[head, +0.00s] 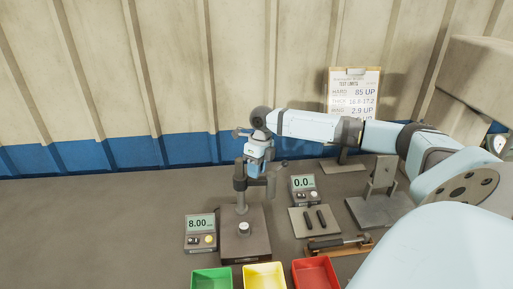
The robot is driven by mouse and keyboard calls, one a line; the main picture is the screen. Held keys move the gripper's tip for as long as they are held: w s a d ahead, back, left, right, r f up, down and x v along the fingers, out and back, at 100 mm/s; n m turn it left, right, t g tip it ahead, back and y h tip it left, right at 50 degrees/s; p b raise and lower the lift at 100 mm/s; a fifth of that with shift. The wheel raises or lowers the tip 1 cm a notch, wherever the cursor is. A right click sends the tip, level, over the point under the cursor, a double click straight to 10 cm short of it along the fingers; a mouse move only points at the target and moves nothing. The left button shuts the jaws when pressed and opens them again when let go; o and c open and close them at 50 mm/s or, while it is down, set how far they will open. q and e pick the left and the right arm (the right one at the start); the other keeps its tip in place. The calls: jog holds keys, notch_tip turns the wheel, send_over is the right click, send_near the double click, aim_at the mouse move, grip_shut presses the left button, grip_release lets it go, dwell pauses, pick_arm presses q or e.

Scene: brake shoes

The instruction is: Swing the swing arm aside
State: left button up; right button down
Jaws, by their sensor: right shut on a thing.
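A dark test stand (230,247) stands on the bench in the head view, with an upright post at its back and a small round light piece (244,228) on its base. The swing arm (240,184) is a dark part at the top of the post. My right gripper (256,176) points down at the post top and is shut on the swing arm. Its fingers and the swing arm overlap, so the exact contact is hard to see. My left gripper is out of view.
A meter reading 8.00 (200,223) is left of the stand; one reading 0.0 (304,183) is right. A plate (299,228) holds two dark pieces. Green (211,270), yellow (264,265) and red (315,260) bins line the front. A clipboard (354,83) stands behind. Bench at left is clear.

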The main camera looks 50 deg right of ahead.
jog(key=shift+d+r, duration=0.1)
jog(key=shift+r, duration=0.05)
dwell(0.3)
jog(key=c, duration=0.9)
grip_release()
jog(key=shift+o, duration=0.2)
notch_tip(320, 180, up, 13)
jog(key=d, duration=0.2)
jog(key=shift+w+d+r+b, duration=0.2)
jog(key=shift+w+d+b, duration=0.05)
jog(key=shift+w+b, duration=0.05)
